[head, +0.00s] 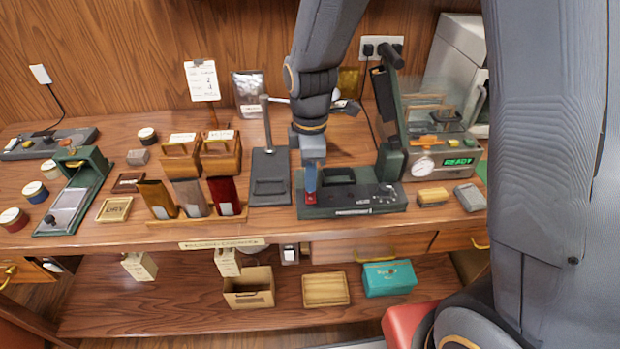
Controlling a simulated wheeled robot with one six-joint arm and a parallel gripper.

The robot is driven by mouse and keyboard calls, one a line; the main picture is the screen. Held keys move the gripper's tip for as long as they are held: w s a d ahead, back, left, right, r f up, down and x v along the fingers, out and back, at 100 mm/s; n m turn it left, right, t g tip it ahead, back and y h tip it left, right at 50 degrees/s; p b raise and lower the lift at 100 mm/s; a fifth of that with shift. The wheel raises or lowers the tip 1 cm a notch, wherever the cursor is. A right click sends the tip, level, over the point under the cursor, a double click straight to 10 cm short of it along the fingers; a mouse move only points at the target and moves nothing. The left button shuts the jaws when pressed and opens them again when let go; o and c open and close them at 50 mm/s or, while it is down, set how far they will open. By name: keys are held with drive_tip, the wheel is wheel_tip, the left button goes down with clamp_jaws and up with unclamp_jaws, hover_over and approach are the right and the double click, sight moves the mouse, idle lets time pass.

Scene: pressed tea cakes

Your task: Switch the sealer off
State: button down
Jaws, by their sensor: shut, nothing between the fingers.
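The device that looks like the sealer (385,205) is a long dark green unit at the front of the bench, right of centre. A dark upright arm stands at its right end. A small red part (310,199), which looks like its switch, is at its left front corner. My gripper (311,187) points down over that corner, with its fingers shut and empty. The fingertips are at or just above the red part; I cannot tell if they touch it. The fingers partly cover that corner, and the switch's position cannot be read.
A machine with a dial and a green READY display (460,161) stands at the right. A dark plate with an upright post (269,200) is close on the left. Coloured packets (224,195) stand further left. A brown block (433,196) and a grey block (469,197) lie right.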

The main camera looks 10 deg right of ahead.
sight(311, 197)
drive_tip(key=shift+f, duration=0.45)
drive_tip(key=shift+f, duration=0.2)
drive_tip(key=shift+s+r+p, duration=0.2)
drive_tip(key=shift+s+p, duration=0.35)
drive_tip(key=shift+s, duration=0.25)
drive_tip(key=shift+w, duration=0.1)
drive_tip(key=shift+r+p, duration=0.5)
drive_tip(key=shift+r, duration=0.15)
wheel_tip(311, 197, up, 13)
drive_tip(key=shift+f, duration=0.15)
